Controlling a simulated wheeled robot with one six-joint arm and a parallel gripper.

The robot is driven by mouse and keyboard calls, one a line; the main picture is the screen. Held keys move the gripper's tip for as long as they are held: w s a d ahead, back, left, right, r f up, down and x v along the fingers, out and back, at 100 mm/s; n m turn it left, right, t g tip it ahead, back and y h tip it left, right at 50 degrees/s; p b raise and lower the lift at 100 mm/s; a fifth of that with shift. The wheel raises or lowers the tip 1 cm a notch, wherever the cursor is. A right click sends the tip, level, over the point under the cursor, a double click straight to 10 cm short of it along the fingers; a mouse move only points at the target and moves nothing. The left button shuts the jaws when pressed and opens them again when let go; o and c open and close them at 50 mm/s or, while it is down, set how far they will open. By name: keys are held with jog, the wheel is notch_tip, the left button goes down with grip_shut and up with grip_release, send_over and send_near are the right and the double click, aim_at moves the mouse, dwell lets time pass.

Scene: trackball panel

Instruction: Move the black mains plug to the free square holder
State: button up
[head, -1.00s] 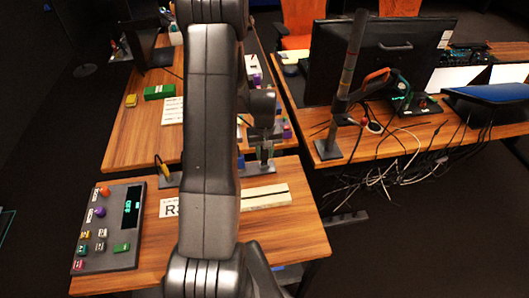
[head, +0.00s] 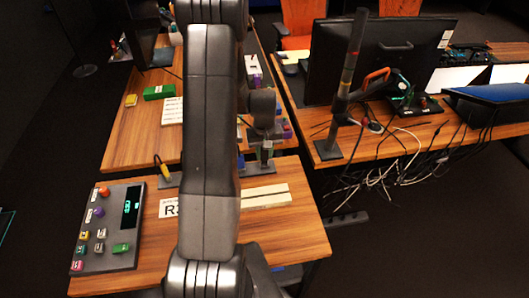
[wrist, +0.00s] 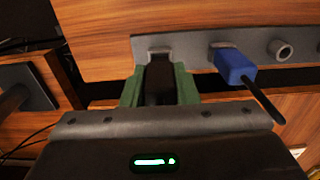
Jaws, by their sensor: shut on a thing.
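The black mains plug (wrist: 160,82) is between the green fingers of my gripper (wrist: 159,90) in the wrist view, and the fingers are shut on it. Its far end is at a square metal holder (wrist: 160,50) on a grey bar (wrist: 195,46). I cannot tell how deep it sits in that holder. To its right, a blue plug (wrist: 234,66) with a black cable sits at another square holder. In the head view my gripper (head: 264,152) is small, behind my arm, near the back edge of the front table.
A round holder (wrist: 280,49) is farther right on the bar. A grey control panel (head: 108,232) with buttons and a display stands at the front left. A pale slotted strip (head: 266,196) lies on the front table. A monitor (head: 380,62) and tangled cables are at the right.

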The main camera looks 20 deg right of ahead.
aim_at(264, 159)
jog(key=shift+f+b, duration=1.15)
jog(key=shift+f, duration=0.3)
jog(key=o, duration=0.9)
jog(key=shift+f, duration=0.15)
jog(key=shift+o, duration=0.2)
notch_tip(264, 159, up, 9)
jog(key=p, duration=0.5)
jog(key=shift+f, duration=0.1)
jog(key=shift+f+b, duration=2.4)
jog(key=shift+f, duration=1.75)
